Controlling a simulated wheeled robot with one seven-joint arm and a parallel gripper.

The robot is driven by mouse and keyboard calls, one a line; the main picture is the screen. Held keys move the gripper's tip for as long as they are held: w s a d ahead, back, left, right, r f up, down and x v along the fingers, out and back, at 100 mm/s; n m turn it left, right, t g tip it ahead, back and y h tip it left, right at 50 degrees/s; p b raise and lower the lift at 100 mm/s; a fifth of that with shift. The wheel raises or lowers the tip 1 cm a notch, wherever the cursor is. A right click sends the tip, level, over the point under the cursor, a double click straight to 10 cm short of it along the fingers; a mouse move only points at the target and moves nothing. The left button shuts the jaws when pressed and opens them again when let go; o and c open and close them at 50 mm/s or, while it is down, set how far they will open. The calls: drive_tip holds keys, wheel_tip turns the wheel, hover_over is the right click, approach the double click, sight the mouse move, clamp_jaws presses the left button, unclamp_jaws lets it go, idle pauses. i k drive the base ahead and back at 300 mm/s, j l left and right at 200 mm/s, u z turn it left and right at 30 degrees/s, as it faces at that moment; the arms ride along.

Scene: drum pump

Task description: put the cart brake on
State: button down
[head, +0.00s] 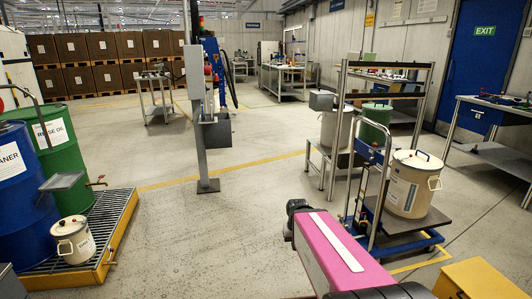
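The cart (372,236) stands right of centre in the head view, with a blue frame, an upright push handle and a dark platform. A large cream lidded container (410,184) stands on the platform. The cart's brake is too small or hidden to make out, and I cannot tell its state. My pink arm reaches up from the bottom edge in front of the cart's near left side and ends in a dark joint. My gripper cannot be made out.
A yellow box (476,281) is at the bottom right. A steel stand (325,160) with pots is behind the cart. A grey post (203,130) stands left of centre. Blue and green drums stand at left on a yellow-edged spill pallet (118,237). The middle floor is clear.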

sight(381, 161)
drive_tip(key=i+l+u, duration=0.1)
drive_tip(key=i, duration=1.05)
